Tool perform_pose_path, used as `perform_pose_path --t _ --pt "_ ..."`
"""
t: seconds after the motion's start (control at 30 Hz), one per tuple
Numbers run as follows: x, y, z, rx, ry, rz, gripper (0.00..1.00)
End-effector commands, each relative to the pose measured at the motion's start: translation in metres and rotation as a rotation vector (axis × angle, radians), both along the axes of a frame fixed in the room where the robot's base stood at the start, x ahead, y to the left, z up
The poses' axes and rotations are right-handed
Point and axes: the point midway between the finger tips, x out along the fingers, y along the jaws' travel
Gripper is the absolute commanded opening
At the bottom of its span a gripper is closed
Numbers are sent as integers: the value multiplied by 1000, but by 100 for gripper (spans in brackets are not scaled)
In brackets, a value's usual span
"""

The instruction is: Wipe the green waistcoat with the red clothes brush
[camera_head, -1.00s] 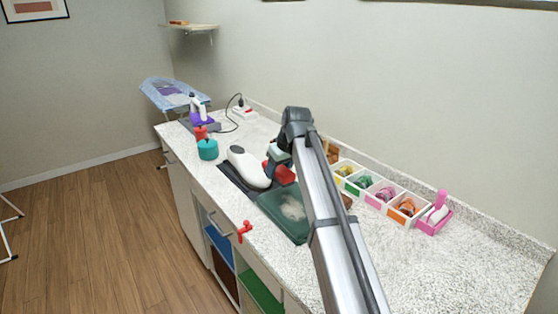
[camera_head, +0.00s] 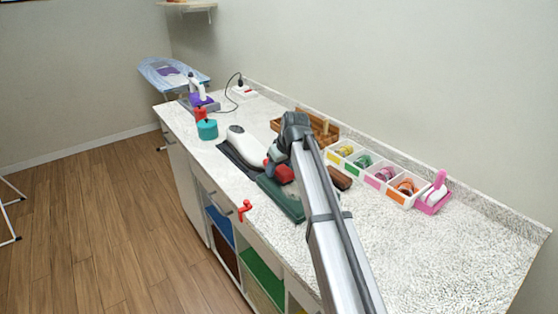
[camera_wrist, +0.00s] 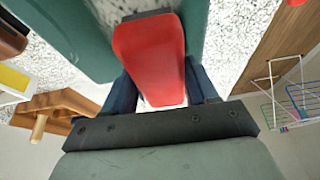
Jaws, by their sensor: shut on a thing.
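The green waistcoat (camera_head: 283,201) lies on the speckled counter, partly hidden behind my arm. Green cloth also shows in the wrist view (camera_wrist: 70,38), on both sides of the brush. The red clothes brush (camera_head: 285,173) is between the fingers of my gripper (camera_head: 274,164), over the waistcoat's far part. In the wrist view the brush (camera_wrist: 150,58) fills the space between the dark fingers of my gripper (camera_wrist: 160,88), which is shut on it. Whether the brush's underside touches the cloth is hidden.
A white and dark iron-like appliance (camera_head: 242,143) stands just left of the brush. A turquoise pot (camera_head: 207,130) is farther left. A wooden tray (camera_head: 323,130), a brown block (camera_head: 340,177) and coloured-label bins (camera_head: 374,174) lie right. The front right counter is clear.

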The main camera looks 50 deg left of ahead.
Motion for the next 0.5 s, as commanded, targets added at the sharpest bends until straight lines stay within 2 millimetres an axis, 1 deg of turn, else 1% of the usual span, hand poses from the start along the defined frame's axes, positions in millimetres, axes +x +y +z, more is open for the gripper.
perform_pose_path --t 0.03,0.1,0.17,0.5 --pt "0 -1 -9 -1 1 0 33" --pt "-1 -10 -7 1 0 0 24" --pt "-1 -16 -9 0 0 0 24" --pt "-2 -47 -9 -1 0 0 24"
